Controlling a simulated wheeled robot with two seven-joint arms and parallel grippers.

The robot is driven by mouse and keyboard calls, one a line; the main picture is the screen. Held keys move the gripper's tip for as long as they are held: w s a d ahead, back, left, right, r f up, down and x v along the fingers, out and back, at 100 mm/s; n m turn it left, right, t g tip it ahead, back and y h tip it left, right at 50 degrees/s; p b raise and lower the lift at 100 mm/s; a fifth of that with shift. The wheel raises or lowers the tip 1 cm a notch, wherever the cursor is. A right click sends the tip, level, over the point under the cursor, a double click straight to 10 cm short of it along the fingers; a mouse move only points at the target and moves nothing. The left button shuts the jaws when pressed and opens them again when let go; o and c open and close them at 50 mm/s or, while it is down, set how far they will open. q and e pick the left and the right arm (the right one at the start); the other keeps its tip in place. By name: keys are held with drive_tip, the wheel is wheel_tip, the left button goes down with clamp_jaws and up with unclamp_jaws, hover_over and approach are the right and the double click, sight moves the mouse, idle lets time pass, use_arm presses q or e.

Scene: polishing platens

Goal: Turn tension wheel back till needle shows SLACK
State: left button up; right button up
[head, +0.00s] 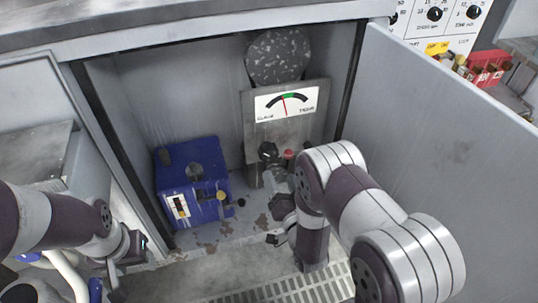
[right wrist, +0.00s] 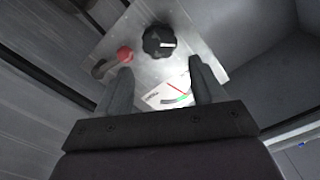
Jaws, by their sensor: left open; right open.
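The tension wheel is a black ribbed knob (head: 268,152) with a white mark, on a grey metal panel inside the cabinet. It also shows in the right wrist view (right wrist: 158,40), beyond and roughly between my fingertips, not gripped. The gauge (head: 285,104) above it has a red needle pointing near the middle, slightly left of upright, by the green band. My left gripper (head: 128,262) is open and empty at lower left.
A red knob (head: 289,154) sits right beside the wheel. A blue box (head: 192,185) stands left on the cabinet floor. A dark speckled disc (head: 278,56) is behind the gauge. The open cabinet door (head: 440,140) bounds the right side. A floor grating (head: 285,290) lies in front.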

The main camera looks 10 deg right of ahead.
sight(270, 156)
drive_tip(key=w+b, duration=0.2)
drive_tip(key=w, duration=0.3)
drive_tip(key=w+b, duration=0.2)
drive_tip(key=w, duration=0.3)
drive_tip(key=shift+w+a+f, duration=0.15)
drive_tip(key=shift+w+a, duration=0.05)
drive_tip(key=shift+w, duration=0.35)
drive_tip(key=c, duration=0.7)
drive_tip(key=shift+n, duration=0.4)
drive_tip(key=shift+r+n+p, duration=0.2)
drive_tip(key=shift+n+p, duration=0.4)
drive_tip(key=shift+n, duration=0.4)
drive_tip(key=n+p, duration=0.1)
drive_tip(key=n, duration=0.3)
drive_tip(key=shift+n, duration=0.4)
drive_tip(key=shift+c, duration=0.2)
drive_tip(key=shift+a+f, duration=0.1)
